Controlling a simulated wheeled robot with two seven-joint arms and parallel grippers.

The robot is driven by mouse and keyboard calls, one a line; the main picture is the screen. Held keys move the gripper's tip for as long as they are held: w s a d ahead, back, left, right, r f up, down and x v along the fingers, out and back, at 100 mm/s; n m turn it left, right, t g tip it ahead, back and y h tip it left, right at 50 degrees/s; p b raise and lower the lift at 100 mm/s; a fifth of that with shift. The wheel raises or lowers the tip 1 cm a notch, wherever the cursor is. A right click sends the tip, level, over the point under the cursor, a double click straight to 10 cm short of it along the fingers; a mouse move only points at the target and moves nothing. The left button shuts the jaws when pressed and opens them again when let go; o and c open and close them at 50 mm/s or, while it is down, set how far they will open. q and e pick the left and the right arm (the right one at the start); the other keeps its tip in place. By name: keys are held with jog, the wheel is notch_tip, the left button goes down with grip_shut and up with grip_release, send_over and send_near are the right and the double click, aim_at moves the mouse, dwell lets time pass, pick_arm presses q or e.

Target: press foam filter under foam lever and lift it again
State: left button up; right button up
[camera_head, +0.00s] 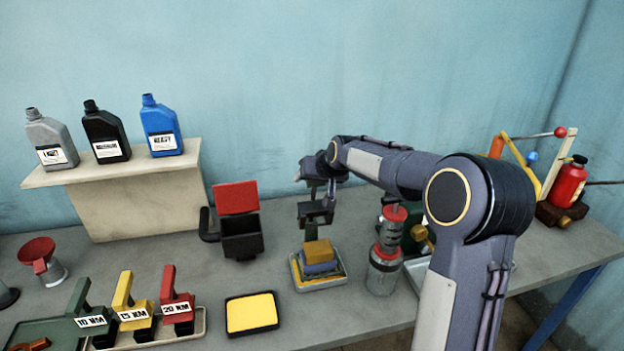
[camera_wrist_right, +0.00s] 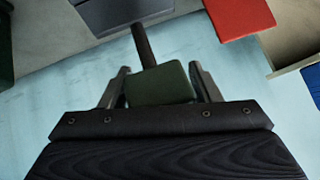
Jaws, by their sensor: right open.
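An orange-yellow block (camera_head: 318,249) rests on a blue block (camera_head: 320,268) in a yellow tray with a grey rim (camera_head: 320,286). I cannot tell which block is the foam filter. A dark block (camera_head: 315,211), seemingly part of the foam lever, sits just above the stack; a gap is hard to judge. In the right wrist view a green knob (camera_wrist_right: 160,85) on a dark rod (camera_wrist_right: 143,45) lies between the open fingers of my right gripper (camera_wrist_right: 160,70). The gripper (camera_head: 318,179) is above the stack in the head view. My left gripper is out of view.
A black box with a raised red lid (camera_head: 236,198) stands left of the stack. A grey canister with a red top (camera_head: 384,268) stands close on the right. A yellow pad in a black tray (camera_head: 251,312) lies in front. Several bottles stand on a shelf (camera_head: 135,200).

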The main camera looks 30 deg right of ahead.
jog(key=b+v, duration=0.1)
jog(key=v, duration=0.6)
jog(key=shift+s+r, duration=0.25)
jog(key=shift+s, duration=0.05)
